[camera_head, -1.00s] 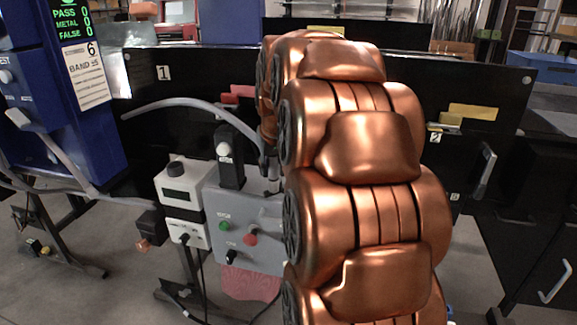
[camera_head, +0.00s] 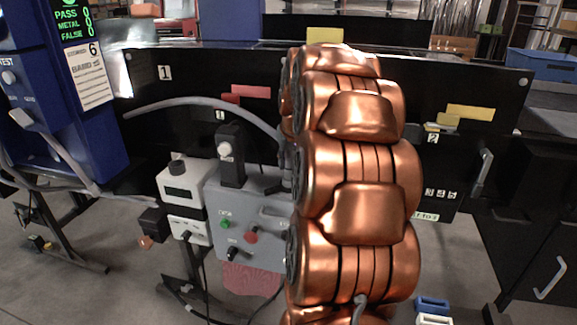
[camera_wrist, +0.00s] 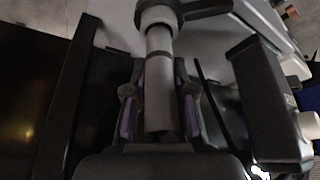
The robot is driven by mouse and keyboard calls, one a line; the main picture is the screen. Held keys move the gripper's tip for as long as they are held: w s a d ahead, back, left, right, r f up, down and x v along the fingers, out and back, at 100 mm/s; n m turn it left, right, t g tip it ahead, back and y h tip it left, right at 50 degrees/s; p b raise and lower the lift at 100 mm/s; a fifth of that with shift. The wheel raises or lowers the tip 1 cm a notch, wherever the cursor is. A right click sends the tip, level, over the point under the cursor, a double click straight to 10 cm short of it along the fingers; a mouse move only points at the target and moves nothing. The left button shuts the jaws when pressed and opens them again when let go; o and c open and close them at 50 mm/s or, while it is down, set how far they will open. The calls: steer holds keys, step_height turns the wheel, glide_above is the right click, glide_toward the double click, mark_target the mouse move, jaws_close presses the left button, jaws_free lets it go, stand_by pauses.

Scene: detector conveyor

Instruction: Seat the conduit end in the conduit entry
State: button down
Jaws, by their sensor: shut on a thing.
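The grey conduit (camera_head: 200,103) arches from the left across the front of the black conveyor frame, and its right end goes behind my copper arm in the head view. In the wrist view my gripper (camera_wrist: 158,98) is shut on the grey conduit end (camera_wrist: 157,75), with a purple-padded finger on each side. The grey control box (camera_head: 262,215) is below the conduit; I cannot make out the conduit entry for certain.
A black switch block (camera_head: 230,160) stands on the box's top left, and it shows close right of my gripper in the wrist view (camera_wrist: 265,95). A white unit (camera_head: 184,190) is left of the box. Blue and white small bins (camera_head: 432,305) sit at lower right.

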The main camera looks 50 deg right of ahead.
step_height(320, 180, down, 2)
steer(key=shift+a+f, duration=0.1)
steer(key=shift+f, duration=0.1)
steer(key=c, duration=1)
jaws_free()
steer(key=shift+r, duration=0.15)
